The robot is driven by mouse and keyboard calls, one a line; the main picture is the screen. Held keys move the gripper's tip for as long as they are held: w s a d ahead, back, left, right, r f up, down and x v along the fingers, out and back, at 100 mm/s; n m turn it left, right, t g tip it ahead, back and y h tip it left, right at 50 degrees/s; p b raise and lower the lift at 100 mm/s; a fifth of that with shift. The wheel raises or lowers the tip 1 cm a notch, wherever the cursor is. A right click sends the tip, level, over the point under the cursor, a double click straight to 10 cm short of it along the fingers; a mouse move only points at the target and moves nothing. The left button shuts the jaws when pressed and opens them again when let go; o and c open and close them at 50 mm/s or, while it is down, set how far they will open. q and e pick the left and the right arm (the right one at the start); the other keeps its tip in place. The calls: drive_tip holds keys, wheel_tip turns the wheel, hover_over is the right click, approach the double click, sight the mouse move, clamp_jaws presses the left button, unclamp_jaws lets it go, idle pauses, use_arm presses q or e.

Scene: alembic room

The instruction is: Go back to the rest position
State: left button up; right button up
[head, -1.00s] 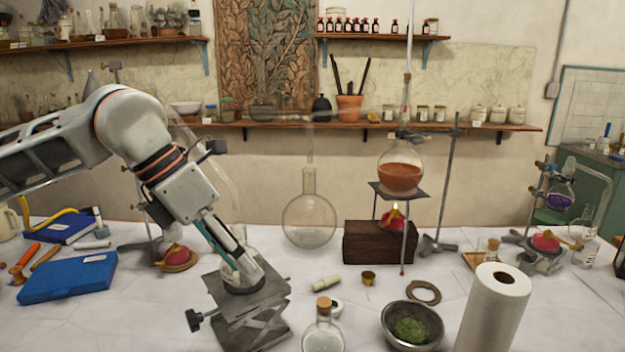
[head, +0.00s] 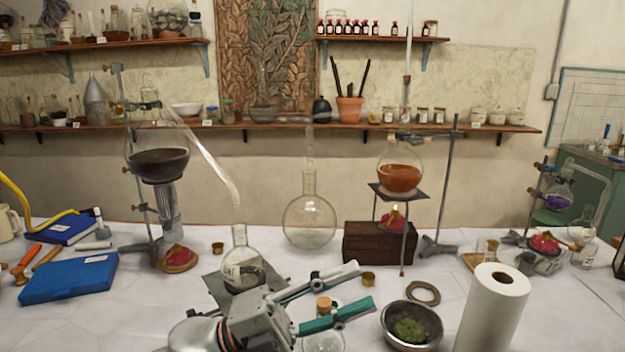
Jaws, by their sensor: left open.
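My left gripper (head: 360,288) is low at the front middle of the head view. Its two fingers, one grey and one teal, are spread apart and point right, with nothing held between them. A small glass flask (head: 243,262) stands upright on the lab jack's plate (head: 216,287), just behind my left gripper and apart from its fingers. My left wrist hides most of the jack. A corked flask (head: 323,335) stands partly behind the fingers. My right gripper is not in view.
A bowl with green matter (head: 438,318) and a paper towel roll (head: 492,310) stand right of the fingers. A large round flask (head: 310,222), a wooden block (head: 366,245) and a stand with an orange-filled flask (head: 400,178) are behind. Blue books (head: 68,280) lie left.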

use_arm(q)
drive_tip(key=w+a+f+n+t+y, duration=0.3)
drive_tip(key=a+f+n+t+y, duration=0.35)
drive_tip(key=f+n, duration=0.45)
drive_tip(key=w+a+f+n+t+y, duration=0.3)
drive_tip(key=a+f+n+t+y, duration=0.4)
drive_tip(key=f+n, duration=0.4)
drive_tip(key=s+a+f+n+g+y, duration=0.1)
drive_tip(key=s+a+f+n+y, duration=0.1)
drive_tip(key=s+a+f, duration=0.2)
drive_tip(key=s+a+f+n+g+y, duration=0.2)
drive_tip(key=s+f, duration=0.6)
drive_tip(key=f, duration=0.5)
drive_tip(key=s+a+f+n+g+y, duration=0.2)
drive_tip(key=s+a+f+n, duration=0.2)
drive_tip(key=f, duration=0.5)
drive_tip(key=shift+s+a, duration=0.95)
drive_tip(key=shift+s, duration=0.25)
drive_tip(key=shift+y, duration=0.25)
